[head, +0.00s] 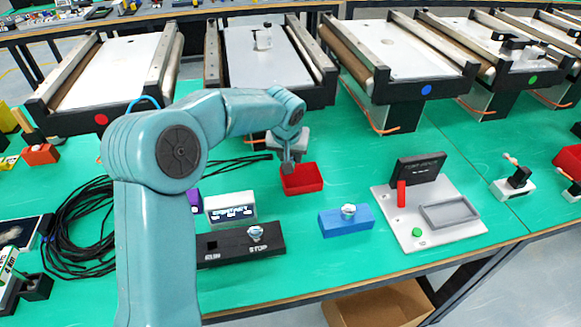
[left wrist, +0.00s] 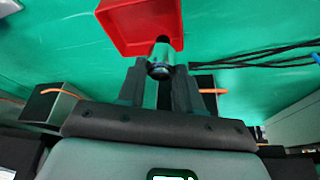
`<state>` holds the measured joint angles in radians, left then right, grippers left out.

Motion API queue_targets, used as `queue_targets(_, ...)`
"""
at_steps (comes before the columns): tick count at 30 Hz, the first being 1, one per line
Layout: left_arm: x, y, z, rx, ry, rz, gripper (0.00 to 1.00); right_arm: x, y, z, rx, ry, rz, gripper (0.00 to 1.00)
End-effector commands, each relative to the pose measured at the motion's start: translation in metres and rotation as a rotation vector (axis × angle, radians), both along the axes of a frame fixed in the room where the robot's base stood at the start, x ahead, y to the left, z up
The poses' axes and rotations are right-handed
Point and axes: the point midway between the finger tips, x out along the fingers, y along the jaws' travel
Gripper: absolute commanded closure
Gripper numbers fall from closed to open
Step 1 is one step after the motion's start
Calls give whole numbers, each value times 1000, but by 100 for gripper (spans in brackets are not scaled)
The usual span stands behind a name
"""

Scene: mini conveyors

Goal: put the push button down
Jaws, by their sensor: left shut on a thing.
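My left gripper (head: 288,165) is at the back left of the small red bin (head: 310,186), and its tip overlaps the bin's rear edge in the head view. In the left wrist view the left gripper (left wrist: 160,80) is shut on the push button (left wrist: 161,58), a short metallic cylinder with a dark end. The red bin also shows there (left wrist: 112,22), just beyond the button. I cannot tell whether the button is over the bin or beside it. In the head view the button is too small to make out. My right gripper is not in view.
In front stand a black STOP box (head: 222,246), a white CONTACT box (head: 230,207) and a blue block (head: 334,222) with a metal knob. A white panel (head: 400,232) lies to the right. Conveyors (head: 410,50) line the back. Black cables (head: 85,225) coil at left.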

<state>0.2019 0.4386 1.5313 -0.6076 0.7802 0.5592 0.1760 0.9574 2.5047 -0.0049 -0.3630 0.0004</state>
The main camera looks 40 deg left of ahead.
Motion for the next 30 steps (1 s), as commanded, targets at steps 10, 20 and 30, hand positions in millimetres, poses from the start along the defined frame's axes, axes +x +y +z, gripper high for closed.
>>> queue_targets(10,0,0,-43,0,1,0,95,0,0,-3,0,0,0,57)
queue_targets(20,0,0,-47,0,0,0,95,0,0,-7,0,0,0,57)
queue_targets(30,0,0,-46,0,0,0,40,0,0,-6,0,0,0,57)
